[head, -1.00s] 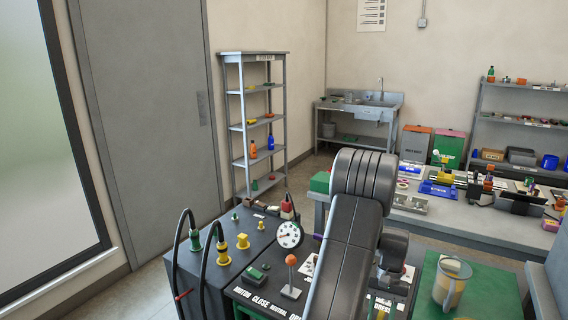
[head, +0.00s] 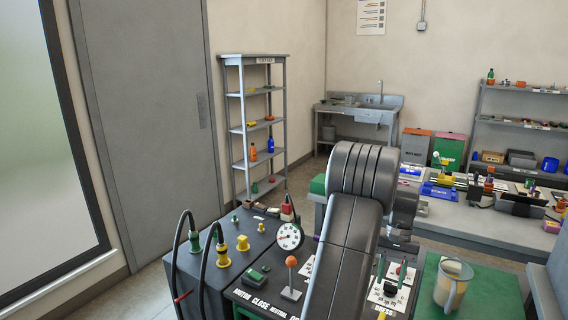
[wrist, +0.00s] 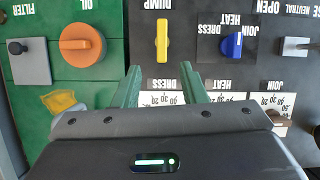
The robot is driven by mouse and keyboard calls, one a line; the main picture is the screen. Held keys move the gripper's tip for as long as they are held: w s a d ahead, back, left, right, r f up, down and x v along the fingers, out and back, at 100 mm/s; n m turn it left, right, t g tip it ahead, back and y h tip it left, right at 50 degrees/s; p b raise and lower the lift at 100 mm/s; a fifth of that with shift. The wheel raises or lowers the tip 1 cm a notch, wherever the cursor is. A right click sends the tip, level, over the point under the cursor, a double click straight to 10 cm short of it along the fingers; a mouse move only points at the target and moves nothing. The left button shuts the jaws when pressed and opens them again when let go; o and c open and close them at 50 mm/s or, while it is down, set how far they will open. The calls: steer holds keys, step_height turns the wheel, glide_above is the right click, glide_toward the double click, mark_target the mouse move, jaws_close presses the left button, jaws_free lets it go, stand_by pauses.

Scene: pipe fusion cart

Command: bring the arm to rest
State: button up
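My gripper (wrist: 161,88) shows in the wrist view with its two green fingers apart and nothing between them. It is above the labelled control panel (wrist: 205,55), whose lettering appears upside down. In the head view my dark arm reaches over the cart, and its bulky joint hides part of the bench behind. The wrist hangs right of the arm, above dials on the panel, and the fingers show only small there.
The panel carries an orange knob (wrist: 82,44), a yellow lever (wrist: 162,40), a blue knob (wrist: 232,45) and a grey lever (wrist: 296,47). An orange-topped lever (head: 291,264), a gauge (head: 289,237) and a mug (head: 452,284) stand near my arm. A bench (head: 470,225) is behind.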

mark_target(380, 319)
steer(key=p+x, duration=0.1)
steer(key=x, duration=1.1)
steer(key=shift+a, duration=0.15)
steer(key=shift+w+r+n, duration=0.15)
steer(key=shift+w+n, duration=0.05)
steer(key=shift+n, duration=0.5)
steer(key=n+h, duration=0.1)
steer(key=n, duration=0.1)
steer(key=n+h, duration=0.1)
steer(key=n, duration=0.2)
steer(key=shift+a+g+h, duration=0.1)
steer(key=shift+g+h, duration=0.2)
steer(key=shift+n, duration=0.3)
steer(key=shift+r, duration=0.15)
